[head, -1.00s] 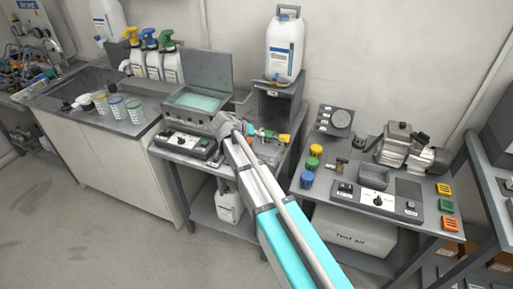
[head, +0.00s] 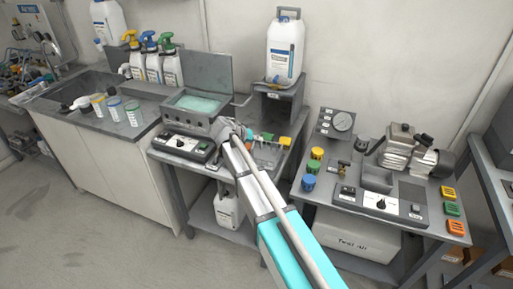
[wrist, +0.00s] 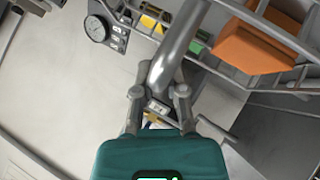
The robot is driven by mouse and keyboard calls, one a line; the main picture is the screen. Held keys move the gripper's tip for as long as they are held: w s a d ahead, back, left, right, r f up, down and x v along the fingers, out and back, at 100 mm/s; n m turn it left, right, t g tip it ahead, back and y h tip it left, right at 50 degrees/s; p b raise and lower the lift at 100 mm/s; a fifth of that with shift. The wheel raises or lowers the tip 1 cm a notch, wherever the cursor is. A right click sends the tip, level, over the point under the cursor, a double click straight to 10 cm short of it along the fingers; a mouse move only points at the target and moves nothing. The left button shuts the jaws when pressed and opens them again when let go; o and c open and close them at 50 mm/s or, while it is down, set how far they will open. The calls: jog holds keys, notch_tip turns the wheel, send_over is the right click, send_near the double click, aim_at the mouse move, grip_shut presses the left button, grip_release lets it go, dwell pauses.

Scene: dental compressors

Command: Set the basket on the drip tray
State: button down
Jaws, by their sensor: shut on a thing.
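My gripper (wrist: 158,105) is shut on the grey bar-like handle (wrist: 180,45) of the basket, seen close in the wrist view. The basket's wire rim (wrist: 270,40) runs across the upper right, with an orange block and smaller green and yellow pieces showing at it. The basket's underside and what it rests on are hidden. In the head view my gripper (head: 228,130) is at the front right of the open bath, largely hidden by my arm. Coloured pieces show just right of it. I cannot make out the drip tray clearly.
The bath (head: 197,103) holds pale green liquid, with its lid raised behind. A control box (head: 184,146) stands in front. A white jug (head: 285,50) stands on a raised stand behind.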

jog(key=shift+f+b, duration=0.8)
jog(key=shift+f, duration=0.3)
jog(key=c, duration=0.7)
grip_release()
jog(key=shift+s+r, duration=0.1)
jog(key=shift+p+v, duration=3.75)
jog(key=shift+v, duration=2.2)
